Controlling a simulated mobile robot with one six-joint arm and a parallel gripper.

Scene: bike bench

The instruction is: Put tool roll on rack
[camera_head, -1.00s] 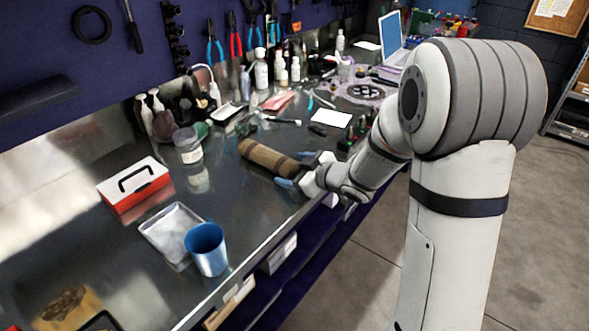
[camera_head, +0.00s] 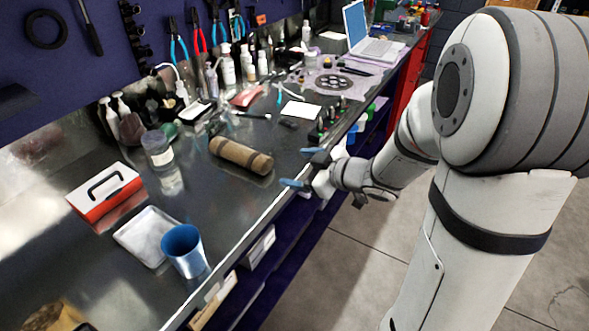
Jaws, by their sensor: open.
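The tool roll (camera_head: 240,155) is a brown cylinder with dark bands, lying on its side on the metal bench top. My gripper (camera_head: 299,167) has blue fingertips set apart with nothing between them. It is at the bench's front edge, to the right of the roll's near end, with a gap between them. No rack can be clearly made out; a dark ledge (camera_head: 14,99) on the wall at the left edge is cut off by the frame.
A red and white box (camera_head: 104,196), a shallow metal tray (camera_head: 150,236), a blue cup (camera_head: 184,250) and a clear jar (camera_head: 157,150) stand left of the roll. Bottles (camera_head: 228,68) and a laptop (camera_head: 372,40) are farther back. Bare bench surrounds the roll.

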